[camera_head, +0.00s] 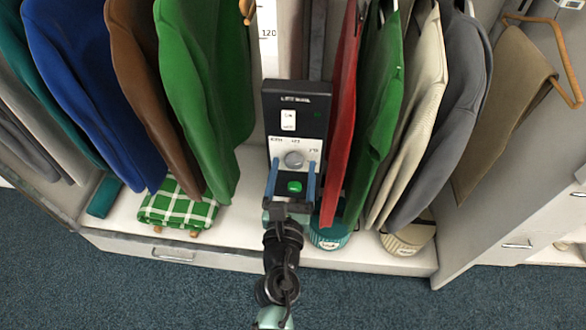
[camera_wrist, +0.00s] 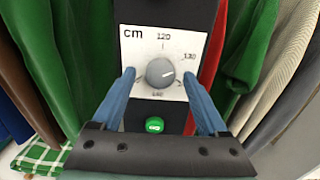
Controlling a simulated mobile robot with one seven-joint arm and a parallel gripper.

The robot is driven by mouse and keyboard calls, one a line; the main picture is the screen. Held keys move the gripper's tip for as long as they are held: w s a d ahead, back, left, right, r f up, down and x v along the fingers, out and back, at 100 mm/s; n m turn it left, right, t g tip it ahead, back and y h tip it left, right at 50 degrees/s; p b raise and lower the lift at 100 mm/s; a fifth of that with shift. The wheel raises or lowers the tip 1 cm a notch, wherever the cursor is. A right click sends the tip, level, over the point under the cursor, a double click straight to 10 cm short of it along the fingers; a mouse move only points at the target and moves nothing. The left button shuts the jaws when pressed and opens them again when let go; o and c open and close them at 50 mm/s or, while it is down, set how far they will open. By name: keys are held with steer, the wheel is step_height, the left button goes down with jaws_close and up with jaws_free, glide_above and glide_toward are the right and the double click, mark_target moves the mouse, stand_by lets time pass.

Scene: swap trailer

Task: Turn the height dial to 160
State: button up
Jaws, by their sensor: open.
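The height dial (camera_head: 294,159) is a grey round knob on a white scale plate of the black control panel (camera_head: 312,102). In the wrist view the dial (camera_wrist: 160,73) is centred, with a pale mark pointing right. Its plate reads "cm", with 120 at the top and 130 at the right; the lower labels are too small to read surely. My gripper (camera_head: 291,166) is open, its blue fingers on either side of the dial. The wrist view also shows my gripper (camera_wrist: 158,77), with gaps between the fingers and the knob.
A green button (camera_head: 295,187) sits just below the dial, between my fingers. A red garment (camera_head: 342,110) hangs close on the right, a green one (camera_head: 205,90) on the left. A height scale (camera_head: 268,35) rises behind the panel.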

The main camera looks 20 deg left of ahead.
jaws_close()
stand_by(0.3)
